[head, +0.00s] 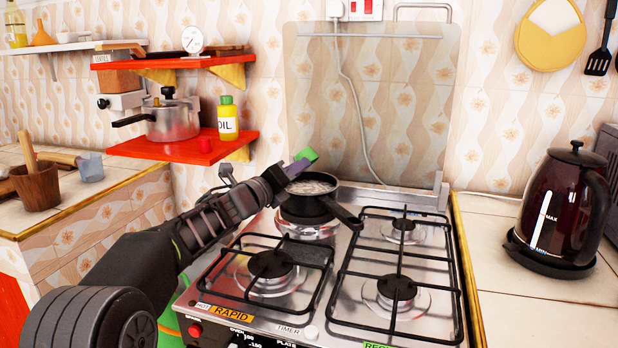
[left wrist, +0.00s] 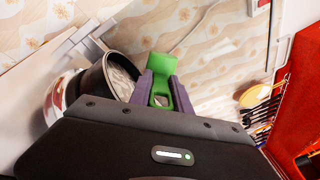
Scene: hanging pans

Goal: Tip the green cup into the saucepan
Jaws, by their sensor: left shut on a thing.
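My left gripper (head: 296,168) is shut on the small green cup (head: 307,154) and holds it above the back left rim of the saucepan. The cup looks tilted in the head view, and its opening cannot be made out clearly. In the left wrist view the green cup (left wrist: 163,66) sits between the purple fingers (left wrist: 160,88). The dark saucepan (head: 312,186) stands at the back left of the stove, its handle pointing to the front right. Something pale shows inside it. It also shows in the left wrist view (left wrist: 92,84), left of the cup. My right gripper is not in view.
The stove (head: 345,325) has several burners with black grates; the front ones are bare. A red shelf (head: 180,148) with a pressure cooker (head: 170,118) and a yellow oil bottle (head: 228,120) is close on the left. A kettle (head: 566,205) stands on the right counter.

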